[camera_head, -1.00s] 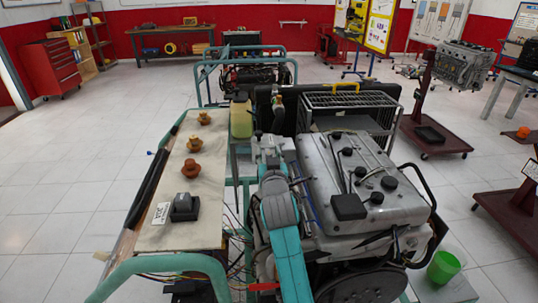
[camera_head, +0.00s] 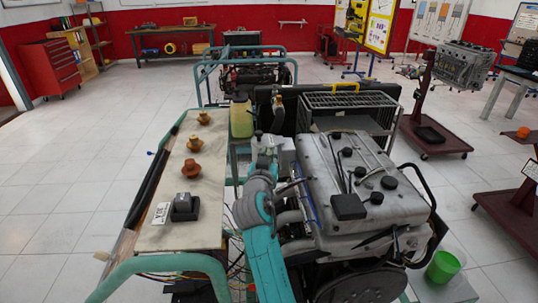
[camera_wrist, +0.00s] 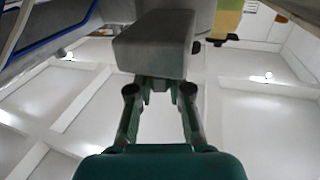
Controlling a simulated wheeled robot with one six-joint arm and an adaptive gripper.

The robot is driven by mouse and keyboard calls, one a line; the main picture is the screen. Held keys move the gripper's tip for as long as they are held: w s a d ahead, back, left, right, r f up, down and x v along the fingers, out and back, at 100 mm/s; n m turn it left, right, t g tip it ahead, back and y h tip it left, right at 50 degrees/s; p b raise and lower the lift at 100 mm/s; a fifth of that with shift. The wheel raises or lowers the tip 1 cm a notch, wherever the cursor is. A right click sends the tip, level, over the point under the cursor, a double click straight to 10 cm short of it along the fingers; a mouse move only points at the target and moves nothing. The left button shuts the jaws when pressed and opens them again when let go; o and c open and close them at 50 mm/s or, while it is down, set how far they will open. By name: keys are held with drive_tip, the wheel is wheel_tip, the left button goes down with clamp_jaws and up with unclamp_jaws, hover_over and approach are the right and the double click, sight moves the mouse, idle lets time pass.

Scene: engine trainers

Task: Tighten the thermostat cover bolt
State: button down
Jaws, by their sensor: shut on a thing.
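My gripper (camera_wrist: 160,90) shows in the wrist view with its two dark fingers close together at the lower end of a grey block-like part (camera_wrist: 152,45). The fingers are shut on this part. I cannot tell whether it is a tool or a piece of the engine. In the head view my teal and grey arm reaches to the left front of the grey engine (camera_head: 360,185), and the fingertips are hidden. The thermostat cover bolt cannot be made out in either view.
A bench board (camera_head: 160,220) left of my arm carries several brass-brown knobs and a black switch box (camera_head: 185,207). A wire rack (camera_head: 350,103) stands behind the engine. Floor to the left is clear.

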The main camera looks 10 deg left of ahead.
sight(269, 153)
drive_tip(key=shift+f+m+h, duration=0.1)
drive_tip(key=shift+m+h, duration=0.9)
drive_tip(key=shift+h, duration=0.5)
drive_tip(key=c, duration=1.1)
unclamp_jaws()
drive_tip(key=shift+o, duration=0.2)
wheel_tip(269, 153, up, 10)
drive_tip(key=shift+r, duration=0.1)
